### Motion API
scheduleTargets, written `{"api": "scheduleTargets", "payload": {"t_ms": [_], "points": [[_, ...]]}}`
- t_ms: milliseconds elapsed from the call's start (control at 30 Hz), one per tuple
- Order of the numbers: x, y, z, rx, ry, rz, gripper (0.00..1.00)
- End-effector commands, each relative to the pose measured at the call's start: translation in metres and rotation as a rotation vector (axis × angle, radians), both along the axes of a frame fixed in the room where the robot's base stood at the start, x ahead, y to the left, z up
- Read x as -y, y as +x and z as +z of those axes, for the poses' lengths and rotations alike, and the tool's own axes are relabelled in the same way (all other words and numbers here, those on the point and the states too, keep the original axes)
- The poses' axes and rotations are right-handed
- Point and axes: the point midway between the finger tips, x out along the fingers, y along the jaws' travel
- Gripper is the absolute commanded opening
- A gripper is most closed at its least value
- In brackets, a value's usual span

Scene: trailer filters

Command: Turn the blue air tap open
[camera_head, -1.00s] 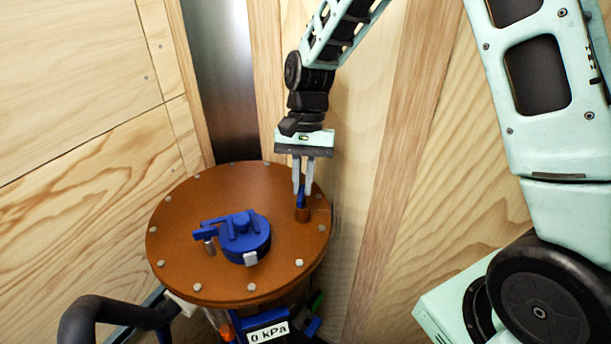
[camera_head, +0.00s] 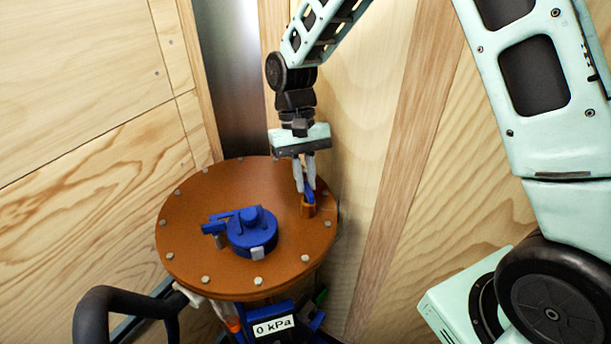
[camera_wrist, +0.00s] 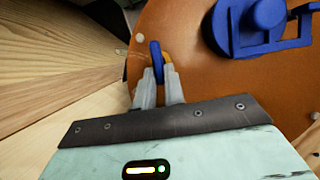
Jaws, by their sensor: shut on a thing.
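The blue air tap (camera_head: 309,194) is a small blue handle on an orange-brown stub near the right edge of the round orange lid (camera_head: 190,255). My gripper (camera_head: 306,188) comes down from above, its two grey fingers shut on the tap handle. In the wrist view the blue tap (camera_wrist: 156,62) stands up between the fingertips (camera_wrist: 160,80), with the orange stub partly hidden behind it. The gauge label (camera_head: 274,327) below the lid reads 0 kPa.
A larger blue clamp-like fitting (camera_head: 250,232) sits on the middle of the lid, left of my gripper. Bolts ring the lid's edge. A black hose (camera_head: 100,305) curves at the lower left. Wooden walls (camera_head: 365,150) stand close behind and to the right.

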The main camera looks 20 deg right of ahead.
Motion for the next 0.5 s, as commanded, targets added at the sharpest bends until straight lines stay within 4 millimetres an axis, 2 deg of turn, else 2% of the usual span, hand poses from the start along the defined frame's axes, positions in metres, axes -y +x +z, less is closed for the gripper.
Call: {"api": "scheduleTargets", "payload": {"t_ms": [300, 333, 400, 500], "points": [[-0.0006, 0.0003, 0.0008, 0.001, 0.001, 0.005, 0.0], [-0.0006, 0.0003, 0.0008, 0.001, 0.001, 0.005, 0.17], [-0.0006, 0.0001, 0.0007, 0.001, 0.001, 0.005, 0.33], [-0.0005, 0.0001, 0.0006, 0.001, 0.001, 0.004, 0.33]]}}
